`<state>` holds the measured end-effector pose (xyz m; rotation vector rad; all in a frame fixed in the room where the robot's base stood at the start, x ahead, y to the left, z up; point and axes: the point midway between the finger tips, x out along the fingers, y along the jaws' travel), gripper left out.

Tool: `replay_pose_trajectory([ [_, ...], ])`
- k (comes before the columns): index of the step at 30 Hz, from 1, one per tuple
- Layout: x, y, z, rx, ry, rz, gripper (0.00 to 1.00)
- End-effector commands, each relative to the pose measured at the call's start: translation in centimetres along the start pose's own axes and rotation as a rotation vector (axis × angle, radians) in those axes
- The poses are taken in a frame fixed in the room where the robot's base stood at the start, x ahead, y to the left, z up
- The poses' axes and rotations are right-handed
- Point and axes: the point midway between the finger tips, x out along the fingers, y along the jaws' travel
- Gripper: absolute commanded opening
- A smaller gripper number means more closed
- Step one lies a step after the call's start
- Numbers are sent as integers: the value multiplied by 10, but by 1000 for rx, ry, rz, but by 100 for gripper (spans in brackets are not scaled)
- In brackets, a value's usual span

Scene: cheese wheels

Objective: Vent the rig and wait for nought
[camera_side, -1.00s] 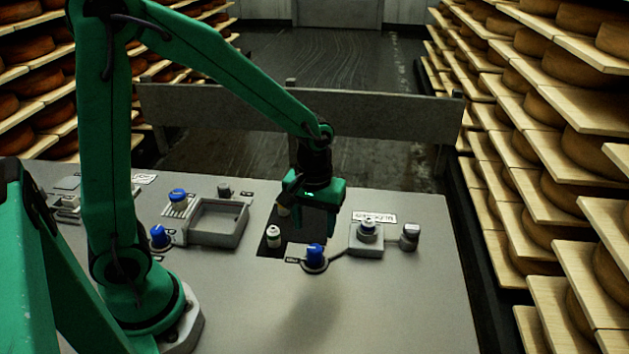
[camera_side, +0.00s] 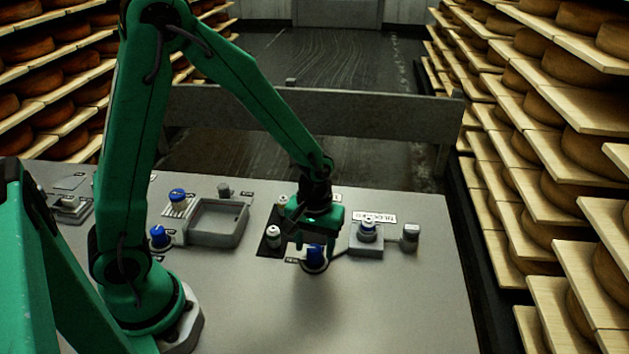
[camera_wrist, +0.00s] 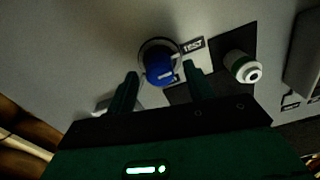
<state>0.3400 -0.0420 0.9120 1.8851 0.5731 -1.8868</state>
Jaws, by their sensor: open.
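A blue knob (camera_side: 314,259) sits in a dark round collar at the middle of the grey bench (camera_side: 400,310). In the wrist view, the blue knob (camera_wrist: 160,69) has a pale pointer mark, and a label beside it reads TEST (camera_wrist: 193,46). My gripper (camera_side: 315,246) is low over this knob with its fingers apart. In the wrist view, the gripper's fingertips (camera_wrist: 160,75) are on either side of the knob, which looks free between them. I cannot tell whether either finger touches it. The gripper partly hides the knob in the side view.
A white-topped fitting (camera_side: 273,237) stands on a dark patch just left of my gripper. A grey block with a blue-ringed knob (camera_side: 367,228) and a grey fitting (camera_side: 410,238) stand right. A grey tray (camera_side: 218,241) and blue knobs (camera_side: 160,237) are left. The front bench is clear.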

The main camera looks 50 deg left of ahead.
Motion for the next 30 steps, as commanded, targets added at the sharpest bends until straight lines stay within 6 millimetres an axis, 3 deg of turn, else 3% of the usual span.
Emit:
replay_pose_trajectory([
  [6,14,0,0,0,0,0,52],
  [17,17,0,0,0,1,1,52],
  [24,17,0,0,0,1,1,9],
  [30,17,0,0,4,1,0,8],
])
